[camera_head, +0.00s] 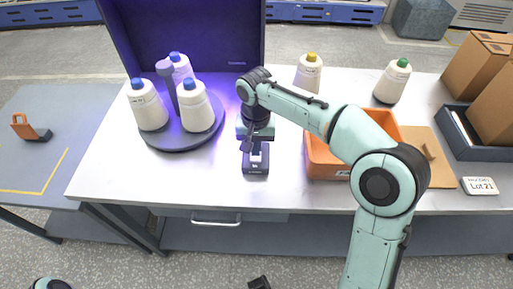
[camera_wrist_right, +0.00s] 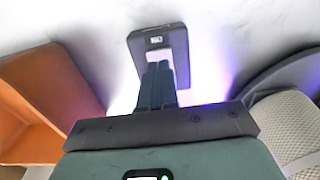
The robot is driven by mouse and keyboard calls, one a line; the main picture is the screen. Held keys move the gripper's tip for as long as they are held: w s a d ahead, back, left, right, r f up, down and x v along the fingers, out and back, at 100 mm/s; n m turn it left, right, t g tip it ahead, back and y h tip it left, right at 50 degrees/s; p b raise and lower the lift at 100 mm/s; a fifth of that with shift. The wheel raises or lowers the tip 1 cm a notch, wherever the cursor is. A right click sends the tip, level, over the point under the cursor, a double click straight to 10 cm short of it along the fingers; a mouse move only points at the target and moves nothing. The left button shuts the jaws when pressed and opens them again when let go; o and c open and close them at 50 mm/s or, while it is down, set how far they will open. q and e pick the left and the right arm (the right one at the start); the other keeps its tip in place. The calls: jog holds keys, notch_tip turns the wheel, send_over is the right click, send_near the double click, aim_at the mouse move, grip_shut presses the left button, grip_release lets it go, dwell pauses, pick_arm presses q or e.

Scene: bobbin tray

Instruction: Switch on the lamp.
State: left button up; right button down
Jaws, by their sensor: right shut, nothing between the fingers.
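A small dark box (camera_head: 256,170) stands on the white table below my right gripper; I take it for the lamp's switch box. In the right wrist view the box (camera_wrist_right: 172,60) has a small pale insert on its face, just beyond the fingertips. My right gripper (camera_head: 249,146) is shut and empty, pointing down at the box. Its fingers also show in the wrist view (camera_wrist_right: 157,75). I cannot tell if they touch the box. Violet light falls on the dark back panel (camera_head: 185,35) and the table; the lamp itself is not clearly seen.
A dark round tray (camera_head: 185,139) with several white blue-capped bobbins or bottles stands left of the gripper. An orange bin (camera_head: 322,163) stands close on the right. Yellow-capped (camera_head: 308,74) and green-capped (camera_head: 392,82) bottles stand behind. Cardboard boxes are far right. The table's front left is clear.

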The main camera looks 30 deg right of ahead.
jog(key=shift+r+p, duration=1.25)
jog(key=shift+r, duration=0.35)
jog(key=shift+r+p, duration=1)
jog(key=shift+r, duration=0.15)
